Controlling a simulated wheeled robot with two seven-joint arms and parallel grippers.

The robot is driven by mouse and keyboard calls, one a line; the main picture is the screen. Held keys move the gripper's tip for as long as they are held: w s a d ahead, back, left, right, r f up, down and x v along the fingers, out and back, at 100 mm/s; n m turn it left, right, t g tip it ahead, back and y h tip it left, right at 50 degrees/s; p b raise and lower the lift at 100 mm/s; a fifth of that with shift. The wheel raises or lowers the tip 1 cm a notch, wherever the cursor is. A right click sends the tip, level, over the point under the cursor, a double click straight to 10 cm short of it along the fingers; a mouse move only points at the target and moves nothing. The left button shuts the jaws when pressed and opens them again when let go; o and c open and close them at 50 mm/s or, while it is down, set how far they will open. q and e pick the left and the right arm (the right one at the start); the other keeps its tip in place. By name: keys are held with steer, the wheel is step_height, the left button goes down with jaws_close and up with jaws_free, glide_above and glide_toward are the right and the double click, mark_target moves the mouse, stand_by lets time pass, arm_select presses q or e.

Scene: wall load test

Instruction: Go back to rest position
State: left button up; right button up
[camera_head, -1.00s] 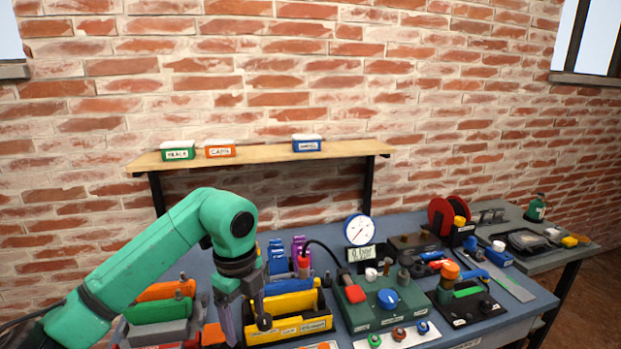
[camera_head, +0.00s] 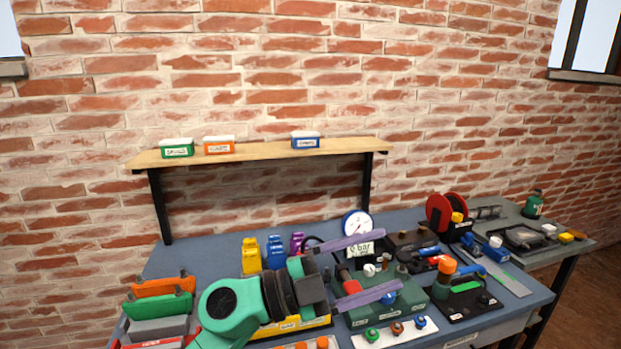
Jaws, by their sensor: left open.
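My left gripper (camera_head: 362,269) points to the right over the middle of the workbench. Its two purple-grey fingers are wide apart, one above the other, with nothing held between them. The fingers pass in front of the green pressure test box (camera_head: 408,305) and below the round gauge (camera_head: 357,224). The green left wrist hides most of the yellow bin (camera_head: 291,326). My right gripper is not in view.
The blue-grey workbench (camera_head: 205,261) carries yellow, blue and purple holders (camera_head: 275,251), orange and green bins (camera_head: 156,303) and a red reel (camera_head: 446,216). A wooden shelf (camera_head: 262,152) with several small boxes stands behind. The space above the bench's back left is clear.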

arm_select(q)
steer(key=w+a+n+t+y, duration=0.75)
steer(key=a+n+t, duration=0.55)
steer(key=n+t, duration=0.2)
steer(key=a+f+n+g+y, duration=0.3)
steer(key=a+f+n+y, duration=0.8)
steer(key=a+f, duration=0.5)
steer(key=s+a+f+m+g+y, duration=0.1)
steer(key=s+a+f+g, duration=0.2)
steer(key=s+f+g, duration=1.45)
steer(key=s+f+t, duration=0.2)
steer(key=s+f, duration=0.1)
steer(key=f, duration=1)
steer(key=s+f+t, duration=0.2)
steer(key=s+f, duration=0.1)
steer(key=f, duration=1.1)
steer(key=s+a+f+g, duration=0.1)
steer(key=s+a+f, duration=0.2)
steer(key=s+f, duration=1)
steer(key=s, duration=0.3)
steer(key=shift+s+f+m+g, duration=0.25)
steer(key=shift+f+m+g, duration=0.05)
steer(key=shift+f+g, duration=0.05)
